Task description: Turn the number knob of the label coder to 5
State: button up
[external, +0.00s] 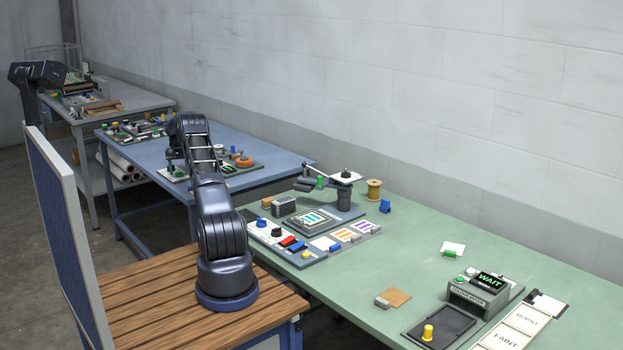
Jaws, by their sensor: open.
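My arm reaches from its base on the wooden-slat bench toward the blue table. My gripper (174,160) is small, dark and partly hidden at the arm's far end. It is over or beside a small device with a green part (176,172) on the blue table; contact cannot be told. It appears open and empty. The label coder cannot be identified for sure, and no knob numbers are readable. A long panel (309,259) on the green table carries dark knobs (277,233), red and blue parts and a yellow button.
The green table (415,245) holds a swing-arm device (343,195), a thread spool (374,189) and a machine (478,293) showing "WAIT". Its middle is largely clear. The blue table (262,146) has an orange ring (244,162). A blue partition (62,225) stands at left.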

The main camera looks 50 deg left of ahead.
aim_at(179, 171)
notch_tip(179, 171, up, 11)
jog(key=shift+f, duration=0.2)
jog(key=shift+w, duration=0.1)
dwell(0.6)
